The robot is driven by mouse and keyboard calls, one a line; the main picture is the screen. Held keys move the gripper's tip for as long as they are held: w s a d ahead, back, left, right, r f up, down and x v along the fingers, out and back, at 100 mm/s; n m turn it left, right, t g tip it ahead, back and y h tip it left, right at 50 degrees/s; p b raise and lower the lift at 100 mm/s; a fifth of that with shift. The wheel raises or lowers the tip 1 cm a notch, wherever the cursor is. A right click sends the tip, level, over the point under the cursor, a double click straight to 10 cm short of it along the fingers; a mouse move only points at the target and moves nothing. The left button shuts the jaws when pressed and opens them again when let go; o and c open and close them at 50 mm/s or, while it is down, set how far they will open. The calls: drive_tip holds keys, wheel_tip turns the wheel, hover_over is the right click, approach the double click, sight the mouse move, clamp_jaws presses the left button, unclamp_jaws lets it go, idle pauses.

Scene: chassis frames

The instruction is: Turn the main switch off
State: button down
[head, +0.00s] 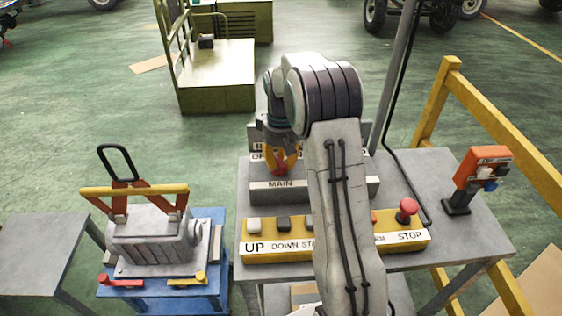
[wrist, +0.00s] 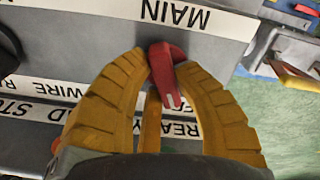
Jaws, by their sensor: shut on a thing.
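The main switch is a grey box (head: 262,196) labelled MAIN on the bench, with a red handle (wrist: 165,73) that shows in the wrist view. My gripper (wrist: 165,64) has its yellow fingers closed around this handle, one on each side. In the head view my gripper (head: 281,167) reaches down onto the switch, and only a bit of red shows between the fingers. A label plate behind the switch is mostly covered by my gripper, with only the start of its wording readable. The handle's position against the labels cannot be told.
A yellow button box (head: 270,256) with a red STOP button (head: 407,206) lies in front of the switch. An orange control box (head: 482,170) stands right on the bench. A grey machine part with a black handle (head: 117,160) sits left on a blue stand. A yellow railing (head: 436,105) runs behind.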

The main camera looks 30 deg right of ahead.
sight(280, 159)
drive_tip(key=shift+f+n, duration=0.1)
drive_tip(key=shift+n, duration=1.8)
drive_tip(key=c, duration=0.9)
unclamp_jaws()
drive_tip(key=shift+c, duration=0.2)
drive_tip(key=shift+w, duration=0.1)
wheel_tip(280, 159, up, 12)
